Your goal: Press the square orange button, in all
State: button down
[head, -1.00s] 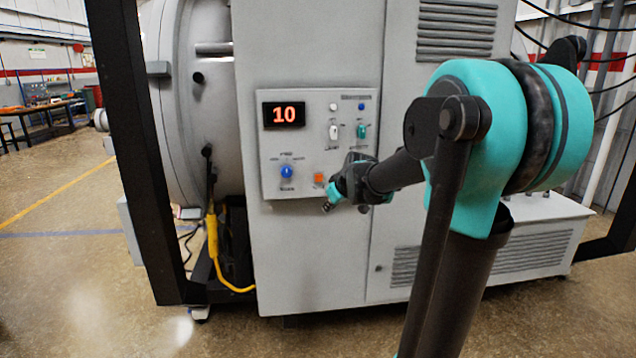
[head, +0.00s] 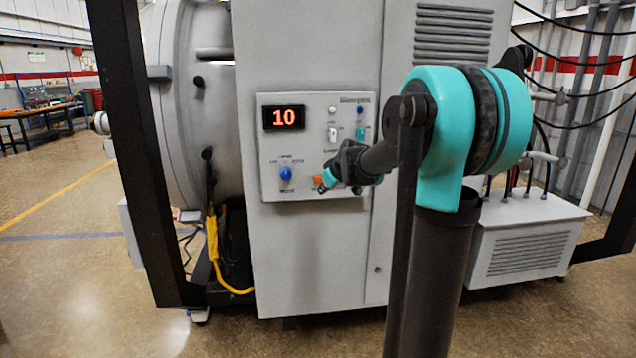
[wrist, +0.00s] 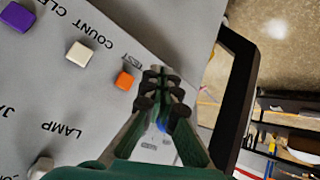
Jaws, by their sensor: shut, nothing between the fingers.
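The square orange button (head: 317,180) is on the lower part of the grey control panel (head: 300,150), partly hidden by my gripper (head: 324,185) in the head view. In the wrist view the orange button (wrist: 124,81) is in plain sight, just left of the fingertips of my gripper (wrist: 160,78). My gripper is shut and empty, with its tips close to the panel beside the button. I cannot tell whether they touch the panel.
A blue knob (head: 285,173) is left of the orange button. A red display (head: 284,117) reads 10. A white switch (head: 331,134) sits higher. The wrist view shows a purple button (wrist: 17,18) and a white button (wrist: 80,52).

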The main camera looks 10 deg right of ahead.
aim_at(320, 183)
jog(key=shift+w, duration=3.2)
jog(key=shift+w, duration=0.15)
jog(key=shift+w, duration=0.3)
jog(key=shift+w, duration=0.45)
jog(key=shift+s, duration=0.9)
jog(key=shift+s, duration=0.1)
jog(key=s, duration=0.4)
jog(key=shift+s, duration=0.4)
